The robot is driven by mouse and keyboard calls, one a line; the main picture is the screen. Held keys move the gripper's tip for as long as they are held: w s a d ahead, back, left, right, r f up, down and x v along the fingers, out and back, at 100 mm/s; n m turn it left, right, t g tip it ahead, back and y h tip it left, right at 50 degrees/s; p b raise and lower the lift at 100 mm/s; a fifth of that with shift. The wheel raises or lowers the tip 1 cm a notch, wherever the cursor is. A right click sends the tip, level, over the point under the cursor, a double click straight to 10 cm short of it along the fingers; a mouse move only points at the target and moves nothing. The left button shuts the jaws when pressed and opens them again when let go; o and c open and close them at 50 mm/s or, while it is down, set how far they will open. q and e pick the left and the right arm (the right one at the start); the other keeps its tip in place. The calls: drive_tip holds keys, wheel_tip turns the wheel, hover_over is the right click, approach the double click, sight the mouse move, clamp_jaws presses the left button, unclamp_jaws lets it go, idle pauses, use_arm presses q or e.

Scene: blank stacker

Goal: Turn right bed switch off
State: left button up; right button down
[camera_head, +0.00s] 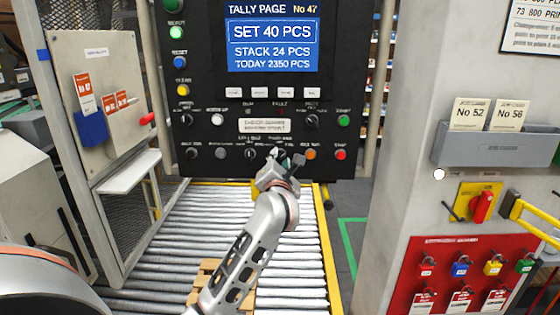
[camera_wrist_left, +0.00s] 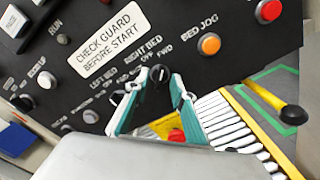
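The right bed switch (camera_wrist_left: 160,73) is a black rotary knob under the label "RIGHT BED OFF FWD" on the black control panel (camera_head: 215,105). In the wrist view it sits between the teal fingertips of my left gripper (camera_wrist_left: 160,82). The fingers are apart, one on each side of the knob; I cannot tell whether they touch it. In the head view my left gripper (camera_head: 279,160) is at the panel's lower row and hides most of this switch. The knob's exact setting is too small to read. My right gripper is not in view.
The left bed switch (camera_head: 250,153) is close on the left. The orange bed jog button (camera_head: 311,154) and a red button (camera_head: 340,155) are on the right. A roller conveyor (camera_head: 140,255) runs below. A lockout station (camera_head: 465,270) stands at the right.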

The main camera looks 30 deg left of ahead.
use_arm(q)
drive_tip(key=shift+c, duration=0.3)
clamp_jaws()
